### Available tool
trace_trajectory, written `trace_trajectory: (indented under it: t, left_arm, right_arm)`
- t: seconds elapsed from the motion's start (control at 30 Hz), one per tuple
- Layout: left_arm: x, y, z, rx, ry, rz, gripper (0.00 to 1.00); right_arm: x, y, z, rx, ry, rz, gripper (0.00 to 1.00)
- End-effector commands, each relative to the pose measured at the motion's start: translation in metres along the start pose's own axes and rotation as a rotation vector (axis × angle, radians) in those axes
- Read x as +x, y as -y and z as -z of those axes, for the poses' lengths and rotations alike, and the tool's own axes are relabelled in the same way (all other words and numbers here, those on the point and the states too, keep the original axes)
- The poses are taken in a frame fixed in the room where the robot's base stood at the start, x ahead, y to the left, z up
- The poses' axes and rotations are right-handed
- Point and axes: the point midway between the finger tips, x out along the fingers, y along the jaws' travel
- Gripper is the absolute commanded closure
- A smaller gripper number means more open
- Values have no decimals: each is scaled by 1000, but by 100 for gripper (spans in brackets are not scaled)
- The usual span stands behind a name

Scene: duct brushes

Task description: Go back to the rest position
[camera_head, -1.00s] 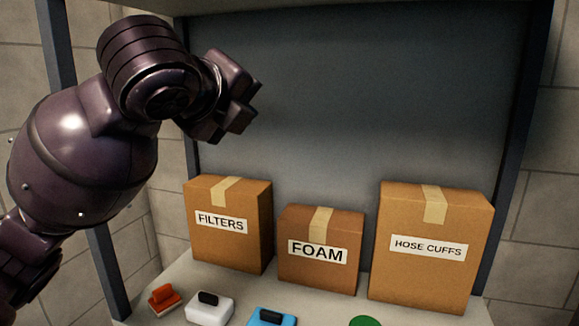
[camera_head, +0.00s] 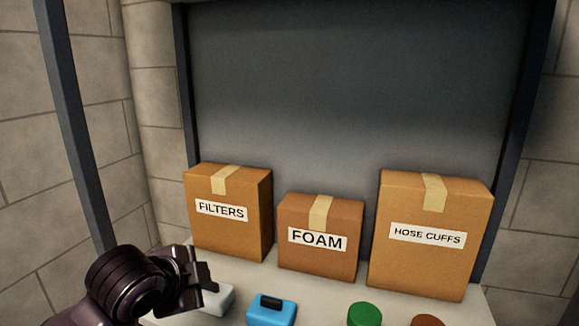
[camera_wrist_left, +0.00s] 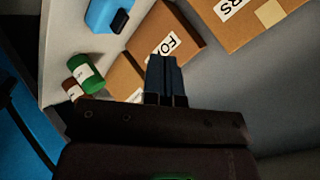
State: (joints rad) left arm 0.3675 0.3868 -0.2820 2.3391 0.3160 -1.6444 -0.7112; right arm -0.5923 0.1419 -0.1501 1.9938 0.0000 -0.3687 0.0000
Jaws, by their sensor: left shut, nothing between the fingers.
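My left gripper (camera_head: 207,280) is at the lower left of the head view, in front of the shelf's left side. In the left wrist view its two fingers (camera_wrist_left: 166,72) are together with nothing between them. Its arm hides part of a white block (camera_head: 217,300) with a dark handle. My right gripper is not in view.
Boxes marked FILTERS (camera_head: 230,213), FOAM (camera_head: 320,238) and HOSE CUFFS (camera_head: 431,235) stand at the shelf's back. In front are a blue block (camera_head: 271,311), a green cylinder (camera_head: 364,314) and a brown cylinder (camera_head: 427,320). A dark post (camera_head: 75,125) stands at left.

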Motion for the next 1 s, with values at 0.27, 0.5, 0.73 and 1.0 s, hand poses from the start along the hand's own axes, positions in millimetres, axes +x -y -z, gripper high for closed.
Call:
trace_trajectory:
  t: [0.27,0.5,0.73,1.0]
  left_arm:
    - [8,-72,-56,-324,100,-77,100]
    - [2,-134,-101,-598,216,-117,100]
    - [-16,-194,-142,-850,355,-134,100]
    - [-46,-256,-179,-1098,522,-121,100]
  right_arm:
    - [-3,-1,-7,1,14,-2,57]
    - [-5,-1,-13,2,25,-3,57]
    - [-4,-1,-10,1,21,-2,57]
    - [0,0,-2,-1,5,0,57]
